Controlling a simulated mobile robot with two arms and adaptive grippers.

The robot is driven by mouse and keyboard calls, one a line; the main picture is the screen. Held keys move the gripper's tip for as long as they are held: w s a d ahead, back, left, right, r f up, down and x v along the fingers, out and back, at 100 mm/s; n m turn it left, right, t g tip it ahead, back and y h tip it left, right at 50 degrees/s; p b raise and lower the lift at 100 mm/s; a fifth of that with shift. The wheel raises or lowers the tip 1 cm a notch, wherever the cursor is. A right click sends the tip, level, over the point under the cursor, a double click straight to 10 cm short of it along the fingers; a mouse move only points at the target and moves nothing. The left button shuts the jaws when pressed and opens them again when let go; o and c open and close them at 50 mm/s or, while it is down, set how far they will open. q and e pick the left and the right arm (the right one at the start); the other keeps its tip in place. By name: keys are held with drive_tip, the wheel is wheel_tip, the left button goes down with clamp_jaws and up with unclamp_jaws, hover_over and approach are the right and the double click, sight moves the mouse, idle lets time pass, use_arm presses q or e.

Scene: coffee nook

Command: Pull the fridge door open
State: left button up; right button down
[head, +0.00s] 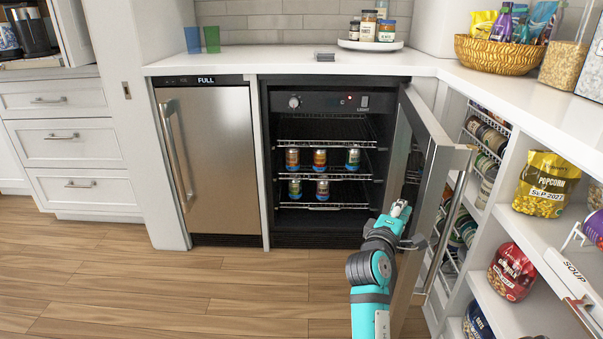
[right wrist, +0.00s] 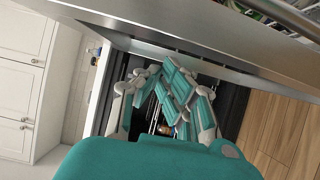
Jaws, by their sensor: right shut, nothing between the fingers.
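The fridge (head: 320,112) under the counter stands open, with several cans on its wire shelves. Its door (head: 420,150) is swung out to the right, toward me, with a long metal handle (head: 449,225) on its outer side. My right gripper (head: 400,209) is shut and empty, at the inner side of the open door, in front of the fridge's lower right. In the right wrist view the gripper (right wrist: 165,88) shows its fingers together, with the door's metal edge (right wrist: 200,35) close by and the dark fridge interior behind. My left gripper is not in view.
A closed steel appliance (head: 213,150) marked FULL stands left of the fridge. Open shelves (head: 520,225) with food bags and cans stand on the right, close to the open door. The wooden floor (head: 180,285) in front is clear.

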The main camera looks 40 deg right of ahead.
drive_tip(key=shift+r, duration=0.1)
idle(0.3)
wheel_tip(320, 180, up, 10)
idle(0.4)
